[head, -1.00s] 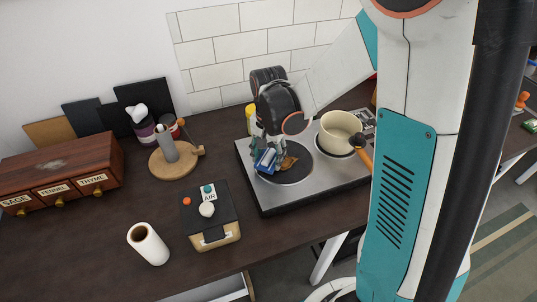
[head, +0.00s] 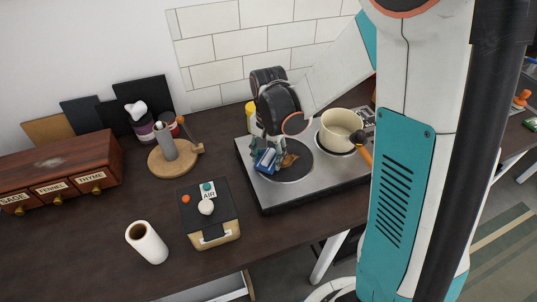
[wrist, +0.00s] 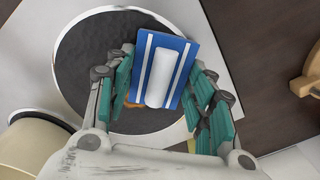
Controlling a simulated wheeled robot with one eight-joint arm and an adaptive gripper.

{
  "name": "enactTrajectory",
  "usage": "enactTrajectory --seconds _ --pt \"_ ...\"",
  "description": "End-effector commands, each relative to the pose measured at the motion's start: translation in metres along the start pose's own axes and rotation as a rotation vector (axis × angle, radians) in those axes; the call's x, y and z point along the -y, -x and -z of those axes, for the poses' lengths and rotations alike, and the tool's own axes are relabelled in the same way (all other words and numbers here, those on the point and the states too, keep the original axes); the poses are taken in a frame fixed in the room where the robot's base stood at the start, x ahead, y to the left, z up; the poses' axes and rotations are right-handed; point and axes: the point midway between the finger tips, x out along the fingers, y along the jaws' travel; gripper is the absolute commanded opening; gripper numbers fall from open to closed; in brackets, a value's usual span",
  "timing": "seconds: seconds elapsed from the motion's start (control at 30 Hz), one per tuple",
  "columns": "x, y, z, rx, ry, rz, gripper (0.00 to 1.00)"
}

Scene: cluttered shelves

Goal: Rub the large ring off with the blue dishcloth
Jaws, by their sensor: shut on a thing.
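The large ring (head: 299,174) is a dark round plate at the front left of the steel hob; it also fills much of the wrist view (wrist: 85,62). An orange-brown stain (head: 289,160) lies on it beside the cloth, and a bit of it shows under the cloth in the wrist view (wrist: 133,104). My gripper (head: 268,150) points down over the ring, shut on the blue dishcloth (head: 265,160). The cloth is blue with white stripes and a white middle in the wrist view (wrist: 188,60), between my teal fingers. I cannot tell whether it touches the ring.
A cream pot (head: 340,127) with an orange-brown handle (head: 365,157) stands on the hob right of the ring. A yellow object (head: 250,113) stands behind the hob. A black-topped box (head: 208,212), white roll (head: 147,243) and spice drawers (head: 60,172) are to the left.

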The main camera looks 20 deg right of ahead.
Motion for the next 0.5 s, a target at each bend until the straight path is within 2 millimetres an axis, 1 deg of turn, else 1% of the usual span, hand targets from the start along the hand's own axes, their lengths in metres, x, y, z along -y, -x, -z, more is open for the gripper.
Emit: enactTrajectory --seconds 0.27,0.5 --pt "-0.002 -0.001 0.002 0.0 -0.001 0.0 0.23" --pt "-0.014 0.0 0.014 0.0 -0.002 0.0 0.23"
